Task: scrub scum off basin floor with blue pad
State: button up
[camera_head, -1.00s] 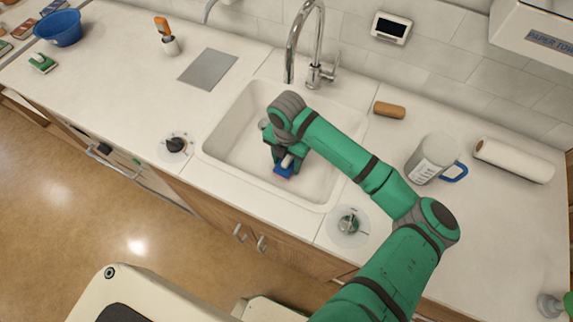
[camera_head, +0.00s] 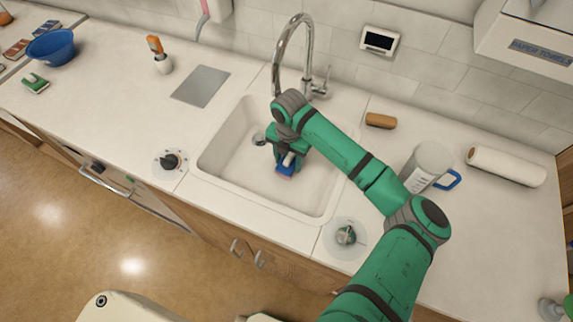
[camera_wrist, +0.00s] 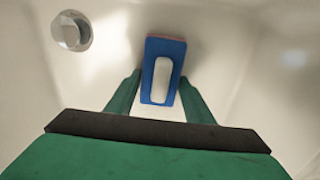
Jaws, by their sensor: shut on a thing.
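The white basin (camera_head: 232,155) is set into the counter below a chrome tap. My gripper (camera_head: 287,160) reaches down inside it, near the middle of the floor. In the wrist view my gripper (camera_wrist: 161,108) is shut on the blue pad (camera_wrist: 150,85), with a finger on each side of its white handle. The pad has a reddish edge at its far side. In the head view the blue pad (camera_head: 285,170) shows just below the fingers, low at the basin floor; I cannot tell whether it touches. The drain (camera_wrist: 71,31) is left of the pad. No scum is clearly visible.
The chrome tap (camera_head: 306,60) arches over the basin's back edge. A brown block (camera_head: 381,121), a jug (camera_head: 428,165) and a paper roll (camera_head: 506,166) lie to the right. The basin walls bound the gripper.

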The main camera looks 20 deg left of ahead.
jog(key=shift+w+d+f, duration=0.15)
jog(key=shift+w+d, duration=0.05)
jog(key=shift+w, duration=0.05)
jog(key=shift+w+r, duration=0.1)
jog(key=shift+r, duration=0.1)
notch_tip(320, 180, up, 2)
jog(key=shift+w, duration=0.15)
jog(key=shift+d+r, duration=0.15)
jog(key=shift+r, duration=0.6)
jog(key=shift+s+a+r, duration=0.15)
jog(key=shift+a+r, duration=0.05)
jog(key=shift+r, duration=0.3)
jog(key=shift+s+a+r, duration=0.15)
jog(key=shift+a+r, duration=0.05)
jog(key=shift+r, duration=0.3)
jog(key=shift+d+r, duration=0.15)
jog(key=shift+r, duration=0.1)
